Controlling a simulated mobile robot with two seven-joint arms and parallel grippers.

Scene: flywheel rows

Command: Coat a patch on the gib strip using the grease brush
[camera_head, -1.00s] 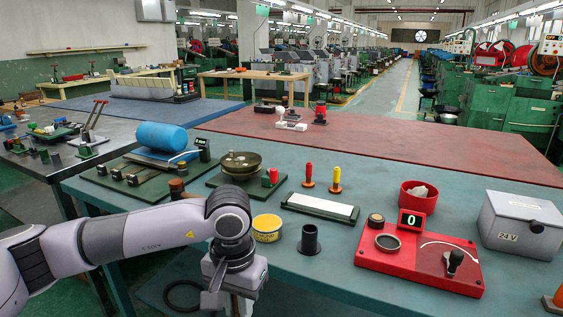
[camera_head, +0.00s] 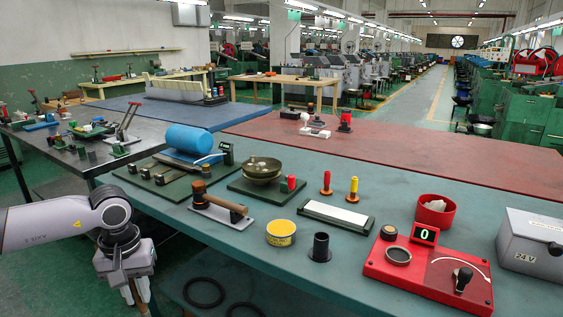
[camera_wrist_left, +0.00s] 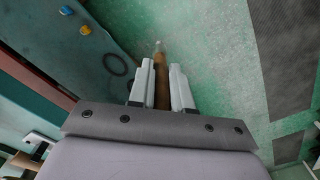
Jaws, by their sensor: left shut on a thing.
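My left gripper (camera_head: 135,290) hangs low at the left, beside the front edge of the green bench. In the left wrist view its two pale fingers (camera_wrist_left: 162,80) are shut on a slim brown wooden handle with a small pale tip, which looks like the grease brush (camera_wrist_left: 160,57). The floor shows beyond the tip. A long pale strip in a dark green holder (camera_head: 336,213) lies on the bench; I cannot tell if this or the metal bars on the green plate (camera_head: 165,176) are the gib strip. A yellow tin (camera_head: 281,233) stands near the front edge. My right gripper is not in view.
A wooden-handled tool on a metal plate (camera_head: 218,207) and a black cup (camera_head: 320,247) stand near the front edge. A red base with a dial (camera_head: 430,272) and a grey box (camera_head: 530,240) are at the right. Dark rings (camera_head: 204,292) lie below the bench top.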

